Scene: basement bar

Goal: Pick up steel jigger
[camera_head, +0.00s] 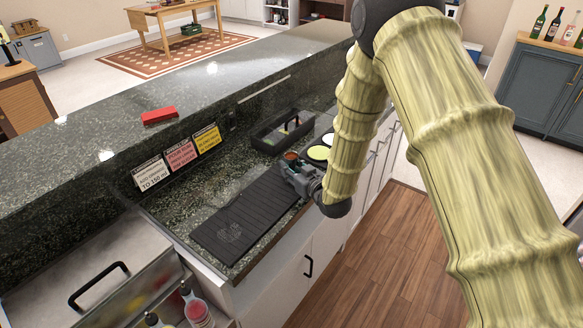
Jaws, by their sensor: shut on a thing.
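My gripper (286,167) is low over the bar's lower counter, at the right end of the black ribbed mat (243,222). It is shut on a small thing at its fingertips. The fingers hide most of that thing; it is probably the steel jigger, but its shape cannot be made out. I see no other steel jigger on the counter. Whether the held thing touches the surface below cannot be told.
A small reddish-brown round thing (291,155) is just behind the gripper. Sign cards (180,155) stand along the ledge wall; a red block (159,116) lies above. Bottles (196,308) are at the front left.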

